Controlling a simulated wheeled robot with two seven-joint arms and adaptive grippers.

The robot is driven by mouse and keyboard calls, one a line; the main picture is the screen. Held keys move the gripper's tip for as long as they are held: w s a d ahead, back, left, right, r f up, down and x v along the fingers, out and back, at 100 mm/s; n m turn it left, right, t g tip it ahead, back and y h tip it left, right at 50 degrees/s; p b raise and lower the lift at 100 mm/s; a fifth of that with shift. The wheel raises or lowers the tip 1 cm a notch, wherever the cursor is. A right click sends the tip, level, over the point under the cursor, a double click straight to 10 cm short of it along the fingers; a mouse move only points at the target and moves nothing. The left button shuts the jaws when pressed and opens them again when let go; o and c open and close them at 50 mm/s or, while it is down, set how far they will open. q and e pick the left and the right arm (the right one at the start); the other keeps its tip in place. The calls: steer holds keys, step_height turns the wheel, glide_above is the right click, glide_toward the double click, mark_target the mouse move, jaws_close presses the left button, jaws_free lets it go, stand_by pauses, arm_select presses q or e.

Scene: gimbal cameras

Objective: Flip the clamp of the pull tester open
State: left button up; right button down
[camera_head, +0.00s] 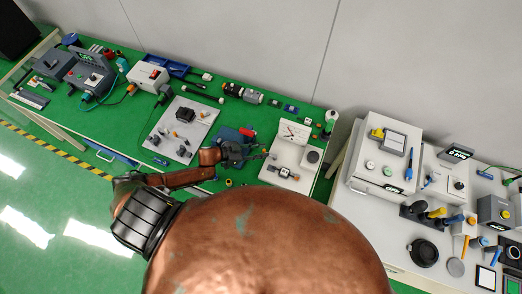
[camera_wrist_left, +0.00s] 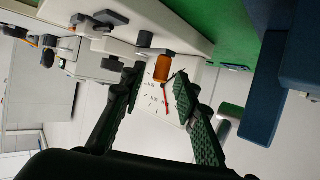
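The pull tester (camera_head: 283,153) is a white plate with an upright dial panel, at the right end of the green table. Its dial, with a red needle, shows in the left wrist view (camera_wrist_left: 163,100). A small orange-brown cylindrical handle (camera_wrist_left: 162,68) with a grey end, seemingly part of the clamp, appears between my left fingertips in that view; contact cannot be told. My left gripper (camera_head: 262,155) is at the left edge of the tester. In the wrist view its two dark fingers (camera_wrist_left: 157,85) are spread apart. My right gripper is not in view.
A grey board with parts (camera_head: 182,128) lies left of my left arm. A dark blue item (camera_head: 228,135) is close to the gripper. A white table with instruments (camera_head: 350,199) stands to the right, across a gap. Tools and devices line the green table's back.

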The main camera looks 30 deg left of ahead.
arm_select(q)
jaws_close()
steer(key=shift+w+f+m+h+b, duration=0.1)
steer(key=shift+w+m+h+b, duration=0.25)
steer(key=shift+b, duration=0.2)
steer(key=shift+w+a+m+g+h+b, duration=0.1)
steer(key=shift+m+g+h+b, duration=0.3)
steer(key=shift+g+b, duration=0.25)
steer(key=shift+o, duration=0.5)
jaws_free()
steer(key=shift+a, duration=0.1)
